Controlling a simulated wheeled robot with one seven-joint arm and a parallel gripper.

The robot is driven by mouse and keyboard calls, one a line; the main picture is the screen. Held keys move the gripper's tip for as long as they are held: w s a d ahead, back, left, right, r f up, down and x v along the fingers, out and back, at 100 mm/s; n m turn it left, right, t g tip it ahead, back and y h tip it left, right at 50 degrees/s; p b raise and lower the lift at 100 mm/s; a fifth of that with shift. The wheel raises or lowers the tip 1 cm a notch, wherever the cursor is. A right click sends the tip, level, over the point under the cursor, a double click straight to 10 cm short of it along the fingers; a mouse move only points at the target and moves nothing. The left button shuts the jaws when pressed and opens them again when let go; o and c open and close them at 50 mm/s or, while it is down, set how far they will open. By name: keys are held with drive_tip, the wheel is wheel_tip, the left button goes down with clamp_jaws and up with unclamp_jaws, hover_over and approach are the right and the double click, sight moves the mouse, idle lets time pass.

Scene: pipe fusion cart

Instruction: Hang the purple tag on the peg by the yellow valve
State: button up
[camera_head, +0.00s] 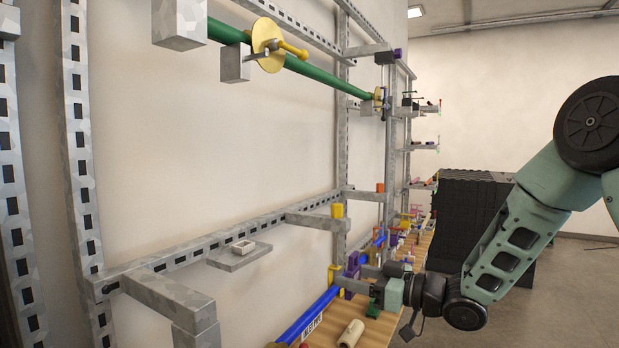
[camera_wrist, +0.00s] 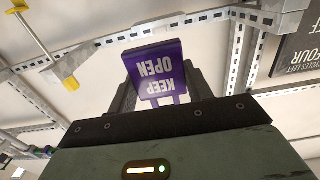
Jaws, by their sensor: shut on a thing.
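The purple tag (camera_wrist: 156,72) reads "KEEP OPEN" upside down in the wrist view. My gripper (camera_wrist: 163,88) is shut on it, with one dark finger at each side. In the head view my gripper (camera_head: 361,274) is low at right of centre, by the blue pipe, and the tag is too small to tell from other purple parts there. A yellow valve disc with a handle (camera_head: 268,44) sits on the green pipe at upper left. Other yellow parts (camera_head: 335,275) are close to my gripper. I cannot make out the peg.
A slotted metal frame (camera_head: 80,150) runs along the wall. A small shelf (camera_head: 238,257) juts out at left. The blue pipe (camera_head: 309,318) and a pale cylinder (camera_head: 351,334) are below my gripper. A black stack (camera_head: 470,222) stands behind my arm.

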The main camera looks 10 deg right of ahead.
drive_tip(key=s+a+r+p, duration=0.1)
drive_tip(key=a+r+p, duration=0.15)
drive_tip(key=r, duration=0.75)
drive_tip(key=s+a+r+p, duration=0.2)
drive_tip(key=a+r, duration=0.2)
drive_tip(key=r, duration=0.6)
drive_tip(key=p, duration=0.2)
approach(246, 80)
drive_tip(key=shift+r+b+x, duration=0.15)
drive_tip(key=shift+b+x, duration=0.45)
drive_tip(key=shift+x, duration=0.95)
drive_tip(key=shift+r+b+x, duration=0.15)
drive_tip(key=shift+b+x, duration=0.4)
drive_tip(key=shift+x, duration=1)
drive_tip(key=shift+w+a+f, duration=0.25)
drive_tip(key=shift+w+a, duration=0.05)
drive_tip(key=shift+a, duration=0.1)
drive_tip(key=o, duration=1.2)
drive_tip(key=shift+c, duration=0.2)
